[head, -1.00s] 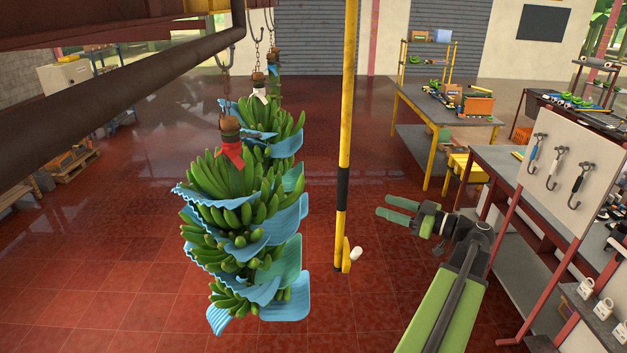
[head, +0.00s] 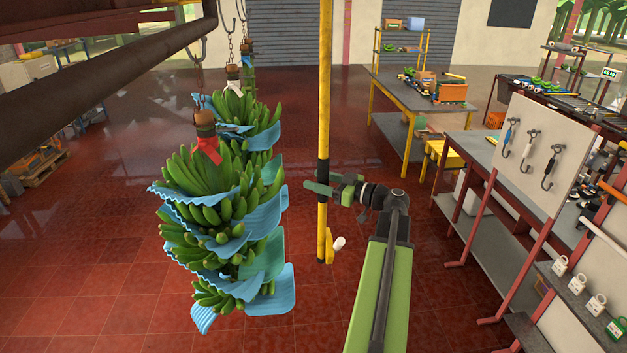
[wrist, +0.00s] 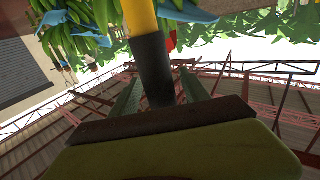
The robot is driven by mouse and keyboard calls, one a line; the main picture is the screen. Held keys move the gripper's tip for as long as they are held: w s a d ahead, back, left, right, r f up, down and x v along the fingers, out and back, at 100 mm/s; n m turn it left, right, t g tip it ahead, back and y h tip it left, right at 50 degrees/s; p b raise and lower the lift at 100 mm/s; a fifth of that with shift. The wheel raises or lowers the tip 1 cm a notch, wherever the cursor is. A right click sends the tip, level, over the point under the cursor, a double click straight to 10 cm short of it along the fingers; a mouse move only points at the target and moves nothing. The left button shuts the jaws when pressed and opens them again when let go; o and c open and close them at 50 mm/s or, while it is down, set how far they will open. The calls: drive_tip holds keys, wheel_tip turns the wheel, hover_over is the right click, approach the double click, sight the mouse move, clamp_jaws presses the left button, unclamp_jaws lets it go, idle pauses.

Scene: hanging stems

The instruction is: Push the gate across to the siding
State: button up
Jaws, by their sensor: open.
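A yellow upright pole (head: 325,90) with a black sleeve (head: 322,172) hangs right of the banana bunches; I take it for the gate's handle. My gripper (head: 328,184) is at the sleeve, coming from the right. In the wrist view the sleeve (wrist: 153,68) stands between the two green fingers, with the yellow part (wrist: 139,17) above it. My gripper (wrist: 158,88) is open, with a gap on the sleeve's sides. I cannot tell whether anything touches. The pole's top is out of view, and so is its join to any gate. The siding cannot be made out.
Banana bunches with blue sheets (head: 225,225) hang close left of the pole from an overhead rail (head: 110,75). A grey bench with a hook board (head: 535,140) stands at the right. A yellow-legged table (head: 415,92) stands behind. The red floor (head: 130,290) is open.

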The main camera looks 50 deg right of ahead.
drive_tip(key=shift+w+a, duration=0.2)
drive_tip(key=shift+w, duration=0.4)
clamp_jaws()
idle(1.1)
